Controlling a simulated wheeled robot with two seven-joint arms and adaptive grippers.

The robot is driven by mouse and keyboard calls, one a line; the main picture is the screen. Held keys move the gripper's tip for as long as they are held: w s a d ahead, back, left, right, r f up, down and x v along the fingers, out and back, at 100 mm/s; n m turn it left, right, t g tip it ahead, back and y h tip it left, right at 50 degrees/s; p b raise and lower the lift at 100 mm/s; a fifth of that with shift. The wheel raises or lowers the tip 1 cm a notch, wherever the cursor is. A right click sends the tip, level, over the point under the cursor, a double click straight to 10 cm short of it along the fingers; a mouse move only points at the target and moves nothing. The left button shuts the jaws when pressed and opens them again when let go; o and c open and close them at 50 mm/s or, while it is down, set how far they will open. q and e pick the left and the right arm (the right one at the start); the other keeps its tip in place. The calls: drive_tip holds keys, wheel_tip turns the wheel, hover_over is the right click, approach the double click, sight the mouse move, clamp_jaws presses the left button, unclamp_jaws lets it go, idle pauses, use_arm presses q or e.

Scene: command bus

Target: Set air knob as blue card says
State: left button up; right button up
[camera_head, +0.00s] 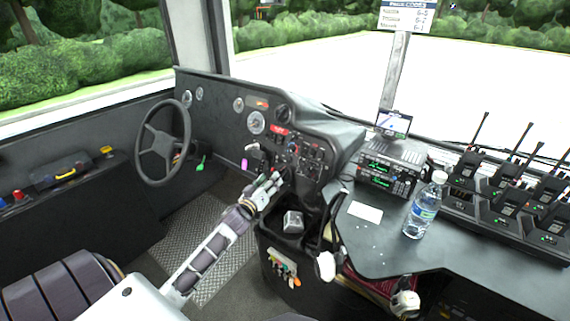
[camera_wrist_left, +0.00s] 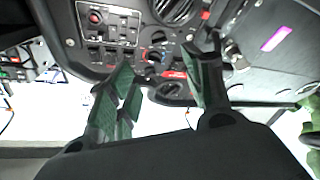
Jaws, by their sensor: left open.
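The dark dashboard panel (camera_head: 303,157) carries knobs and switches. In the left wrist view a round black knob (camera_wrist_left: 153,54) has red and blue marks around it; I cannot read its label or setting. My left gripper (camera_head: 281,175) is at the panel, in front of the controls. In the left wrist view its green-padded fingers (camera_wrist_left: 168,62) are apart, with the knob seen between their tips; contact cannot be told. A sign with a blue header and rows of codes (camera_head: 407,17) hangs at the top; whether it is the blue card is unclear.
The steering wheel (camera_head: 163,143) is left of the panel. On the right, a counter (camera_head: 385,245) holds a water bottle (camera_head: 424,208), a white card (camera_head: 365,211), radio equipment (camera_head: 388,170) and several handheld radios (camera_head: 510,200). A purple tag (camera_wrist_left: 276,39) is on the dash.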

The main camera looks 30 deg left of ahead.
use_arm(q)
drive_tip(key=shift+w, duration=0.2)
use_arm(e)
drive_tip(key=shift+r, duration=0.1)
use_arm(q)
drive_tip(key=b, duration=0.1)
approach(287, 160)
drive_tip(key=shift+w, duration=1.2)
drive_tip(key=shift+w+a+f+b, duration=0.1)
drive_tip(key=shift+w+a+b, duration=0.15)
drive_tip(key=shift+w, duration=0.5)
drive_tip(key=shift+w+a+f+b, duration=0.15)
drive_tip(key=shift+w+b, duration=0.1)
drive_tip(key=shift+w, duration=1.05)
drive_tip(key=shift+w+a+r, duration=0.1)
drive_tip(key=shift+w+a, duration=0.05)
drive_tip(key=shift+w, duration=0.6)
use_arm(e)
wheel_tip(287, 160, up, 7)
drive_tip(key=a, duration=0.1)
drive_tip(key=shift+a, duration=0.3)
drive_tip(key=shift+w+r, duration=0.1)
use_arm(q)
drive_tip(key=c, duration=1)
use_arm(e)
drive_tip(key=shift+w, duration=0.25)
